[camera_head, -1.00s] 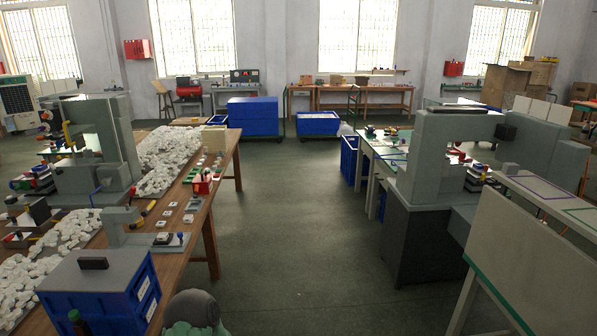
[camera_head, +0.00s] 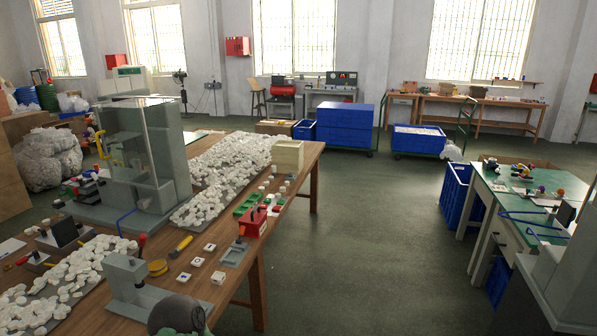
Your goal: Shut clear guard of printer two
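A grey pad printer (camera_head: 172,150) stands on the wooden table at the left. A clear guard (camera_head: 122,125) shows as see-through panels at its front left, with a yellow handle-like part (camera_head: 103,147) beside it. I cannot tell how far the guard is open, or read a number on the machine. Part of another grey machine (camera_head: 572,265) shows at the right edge, mostly cut off. Neither of my grippers is in view.
The wooden table (camera_head: 287,195) holds white parts, a red box (camera_head: 253,222) and a smaller grey device (camera_head: 128,282). A green-topped table (camera_head: 515,190) and blue crates (camera_head: 457,195) stand at the right. The green floor (camera_head: 370,240) between is clear.

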